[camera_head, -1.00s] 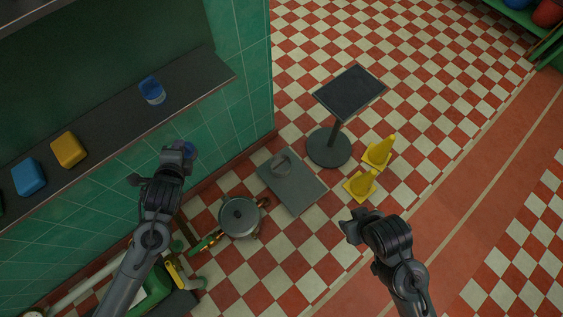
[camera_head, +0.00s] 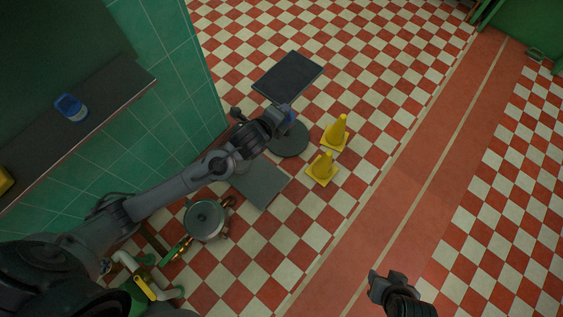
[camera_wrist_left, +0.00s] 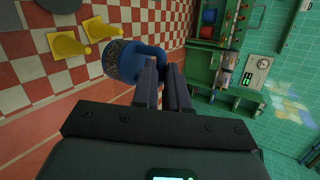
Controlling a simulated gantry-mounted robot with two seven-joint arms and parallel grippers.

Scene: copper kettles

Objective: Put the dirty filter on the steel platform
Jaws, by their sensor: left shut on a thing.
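My left gripper (camera_head: 280,116) is shut on a blue filter (camera_wrist_left: 124,62) with a speckled grey-brown end. In the wrist view the filter sits at the fingertips, clear of the floor. The gripper is over the round base of a stand with a dark square top (camera_head: 289,77), just in front of that top. A flat grey plate (camera_head: 262,186) lies on the floor, partly under my left arm. I cannot tell which is the steel platform. My right gripper (camera_head: 386,284) is low at the right, apparently empty.
Two yellow cones (camera_head: 336,131) stand right of the stand. A lidded pot (camera_head: 205,220) is on the floor near the green tiled wall. A blue-and-white item (camera_head: 71,108) rests on the dark shelf (camera_head: 104,99). The checkered floor at right is clear.

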